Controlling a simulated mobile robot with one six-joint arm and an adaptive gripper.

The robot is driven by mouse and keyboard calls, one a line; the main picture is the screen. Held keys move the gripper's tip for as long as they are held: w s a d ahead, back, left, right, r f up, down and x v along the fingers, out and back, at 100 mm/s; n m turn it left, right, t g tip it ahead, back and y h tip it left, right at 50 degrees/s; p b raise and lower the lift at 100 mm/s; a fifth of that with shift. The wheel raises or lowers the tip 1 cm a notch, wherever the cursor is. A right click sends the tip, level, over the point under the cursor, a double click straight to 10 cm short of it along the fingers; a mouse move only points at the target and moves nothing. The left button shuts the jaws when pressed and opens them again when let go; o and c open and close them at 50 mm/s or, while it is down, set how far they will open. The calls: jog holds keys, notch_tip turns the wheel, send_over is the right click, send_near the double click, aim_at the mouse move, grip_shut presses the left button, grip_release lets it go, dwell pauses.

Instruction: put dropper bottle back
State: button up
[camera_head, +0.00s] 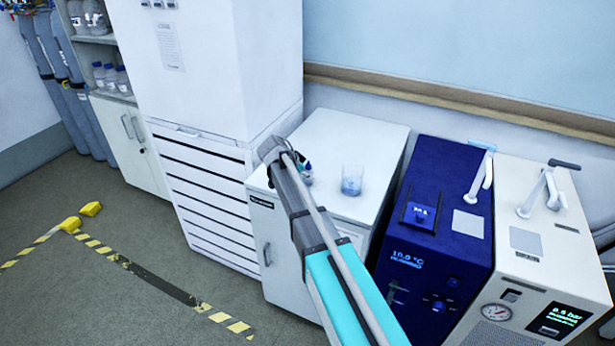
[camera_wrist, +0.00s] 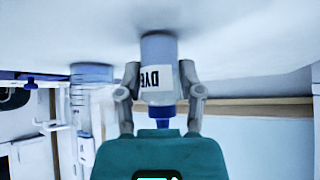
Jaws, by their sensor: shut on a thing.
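The dropper bottle (camera_wrist: 158,84) has a pale body, a white label reading "DYE" and a blue cap. In the wrist view, which is upside down, it stands between the two fingers of my gripper (camera_wrist: 160,72), shut on its sides. The bottle is upright, with its base at or just above the white cabinet top (camera_head: 338,130); I cannot tell whether it touches. In the head view my arm mostly hides it, and only a small blue and pale part (camera_head: 307,172) shows beside my gripper.
A glass beaker with blue liquid (camera_head: 352,181) stands close to the right on the cabinet top. A tall white cabinet (camera_head: 225,75) rises at the left. A dark blue unit (camera_head: 440,190) and a cream unit (camera_head: 535,240) stand to the right. The back of the cabinet top is clear.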

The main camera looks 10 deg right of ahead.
jog(key=shift+f, duration=0.2)
jog(key=o, duration=0.6)
jog(key=shift+r, duration=0.25)
jog(key=shift+p+v, duration=1.05)
jog(key=shift+v, duration=0.15)
jog(key=shift+p+v, duration=3.55)
jog(key=shift+v, duration=1.25)
